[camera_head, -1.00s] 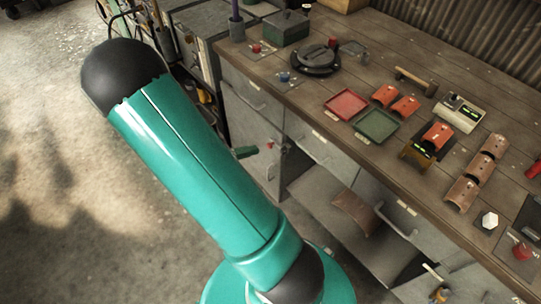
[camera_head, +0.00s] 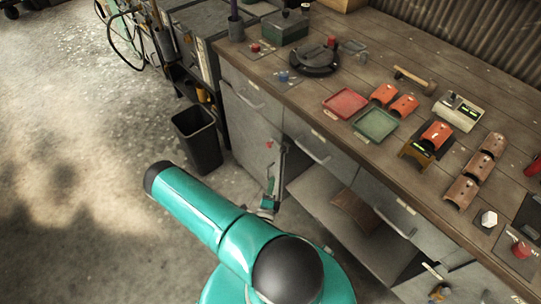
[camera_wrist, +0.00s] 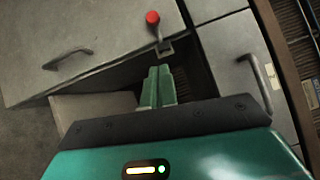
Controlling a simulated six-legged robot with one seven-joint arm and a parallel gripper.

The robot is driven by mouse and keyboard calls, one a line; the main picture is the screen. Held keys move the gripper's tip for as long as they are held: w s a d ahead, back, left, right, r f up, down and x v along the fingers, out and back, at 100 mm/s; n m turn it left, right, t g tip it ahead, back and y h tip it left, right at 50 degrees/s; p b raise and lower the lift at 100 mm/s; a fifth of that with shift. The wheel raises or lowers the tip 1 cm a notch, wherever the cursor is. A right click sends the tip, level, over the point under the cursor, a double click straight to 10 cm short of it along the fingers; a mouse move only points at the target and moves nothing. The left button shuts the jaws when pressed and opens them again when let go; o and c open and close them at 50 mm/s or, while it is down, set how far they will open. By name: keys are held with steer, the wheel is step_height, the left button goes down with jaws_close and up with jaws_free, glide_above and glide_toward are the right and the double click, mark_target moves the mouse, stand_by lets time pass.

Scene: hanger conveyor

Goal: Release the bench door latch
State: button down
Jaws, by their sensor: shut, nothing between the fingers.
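The bench door (camera_wrist: 110,35) is a grey panel with a bar handle (camera_wrist: 68,58), at the upper left of the wrist view. Its latch (camera_wrist: 152,18) is a red knob on a short metal stem, above a small dark bracket at the door's edge. My gripper (camera_wrist: 159,70) is shut and empty, its green fingers pointing just below the bracket over a dark gap beside the door. I cannot tell whether they touch it. In the head view the door (camera_head: 247,135) and red latch knob (camera_head: 269,144) show small under the bench top.
The wooden bench top (camera_head: 300,105) holds a red tray (camera_head: 345,103), a green tray (camera_head: 375,123) and several curved tiles. A black bin (camera_head: 197,140) stands left of the bench. A drawer handle (camera_wrist: 260,85) lies right of my fingers. Floor at left is clear.

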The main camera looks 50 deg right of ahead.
steer(key=shift+d+f, duration=0.1)
steer(key=shift+f, duration=0.05)
steer(key=w+a+x, duration=0.1)
steer(key=w+x, duration=0.1)
steer(key=x, duration=1)
steer(key=shift+w, duration=0.45)
steer(key=shift+w+d, duration=0.1)
steer(key=shift+d, duration=0.05)
steer(key=shift+w+d+r, duration=0.1)
steer(key=shift+w+d, duration=0.15)
steer(key=shift+w, duration=0.7)
steer(key=shift+w+d+r, duration=0.1)
steer(key=shift+w+d, duration=0.1)
steer(key=shift+w, duration=0.8)
